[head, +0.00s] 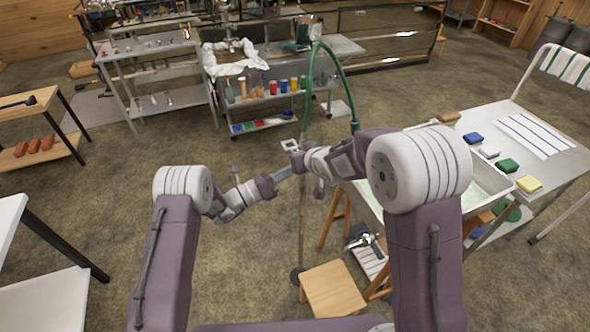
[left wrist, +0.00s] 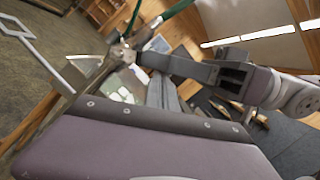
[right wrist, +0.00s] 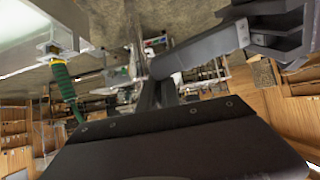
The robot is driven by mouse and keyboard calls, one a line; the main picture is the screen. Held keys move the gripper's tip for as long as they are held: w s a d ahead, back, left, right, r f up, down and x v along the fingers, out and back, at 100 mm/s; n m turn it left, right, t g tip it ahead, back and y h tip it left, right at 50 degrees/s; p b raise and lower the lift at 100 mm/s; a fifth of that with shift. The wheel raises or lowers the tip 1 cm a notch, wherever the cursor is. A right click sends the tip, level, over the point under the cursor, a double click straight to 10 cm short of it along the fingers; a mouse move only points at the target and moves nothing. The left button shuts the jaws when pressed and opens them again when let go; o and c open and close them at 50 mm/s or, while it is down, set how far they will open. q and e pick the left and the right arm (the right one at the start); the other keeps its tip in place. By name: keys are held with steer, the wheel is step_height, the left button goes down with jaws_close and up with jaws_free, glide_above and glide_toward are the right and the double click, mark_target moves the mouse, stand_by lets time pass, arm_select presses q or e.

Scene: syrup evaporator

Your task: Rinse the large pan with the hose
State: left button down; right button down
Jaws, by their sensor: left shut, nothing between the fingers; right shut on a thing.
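The large pan (head: 492,187) is a pale, shallow rectangular basin on wooden legs at the right in the head view, partly hidden behind my right arm. The green hose (head: 329,55) arches up from my right gripper (head: 297,158) and comes down at the pan's far left side. That end meets a fitting, where the hose (right wrist: 62,82) shows at the left in the right wrist view. My right gripper is shut on the hose's nozzle end (left wrist: 124,52). My left gripper (head: 279,175) is shut and empty, close beside the right one. The pan's floor is mostly hidden.
A steel table (head: 568,160) with coloured blocks and a striped cloth stands right of the pan. A wooden stool (head: 332,289) stands on the floor below my grippers. A cart (head: 265,98) with jars stands at the back.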

arm_select(q)
steer(key=shift+w+a+r, duration=0.15)
steer(key=shift+w+r, duration=0.1)
steer(key=shift+r, duration=0.3)
arm_select(e)
steer(key=c, duration=1.6)
jaws_free()
steer(key=shift+s+f, duration=0.1)
steer(key=shift+f, duration=0.05)
steer(key=shift+o, duration=0.2)
steer(key=shift+f, duration=0.1)
arm_select(q)
steer(key=shift+r, duration=0.1)
arm_select(e)
steer(key=shift+s, duration=0.1)
arm_select(q)
steer(key=shift+f, duration=0.25)
arm_select(e)
steer(key=v, duration=0.8)
steer(key=shift+w+r, duration=0.25)
steer(key=shift+r, duration=0.15)
